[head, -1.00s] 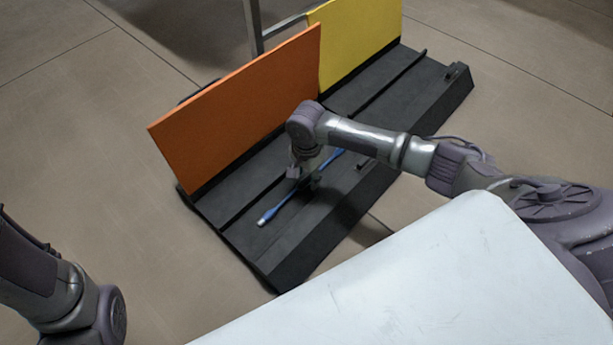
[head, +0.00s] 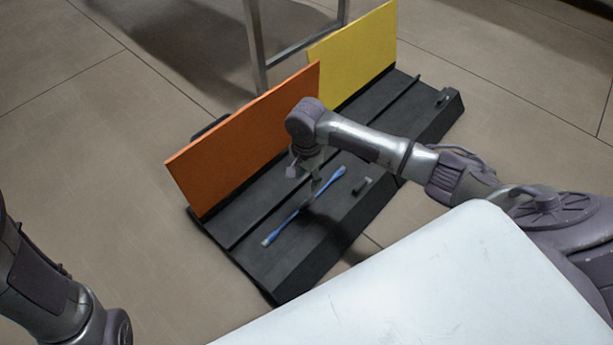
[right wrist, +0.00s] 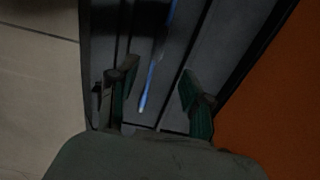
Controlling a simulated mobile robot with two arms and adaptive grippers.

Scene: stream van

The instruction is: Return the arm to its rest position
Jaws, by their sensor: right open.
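My right gripper (head: 316,184) hangs over the black grooved base in the head view, beside a thin blue rod (head: 289,222). In the right wrist view its two fingers (right wrist: 158,93) are spread apart with nothing between them touching. The blue rod (right wrist: 151,85) lies beyond the fingers on the dark base. The right arm (head: 375,140) reaches in from the right and bends down at the wrist. Part of my left arm (head: 45,285) shows at the lower left; its gripper is out of view.
An orange panel (head: 245,138) and a yellow panel (head: 353,55) stand upright on the black base (head: 245,265). A small dark block (head: 361,185) is near the rod. A grey metal frame (head: 256,45) rises behind the panels. Tiled floor (head: 110,160) is clear at the left.

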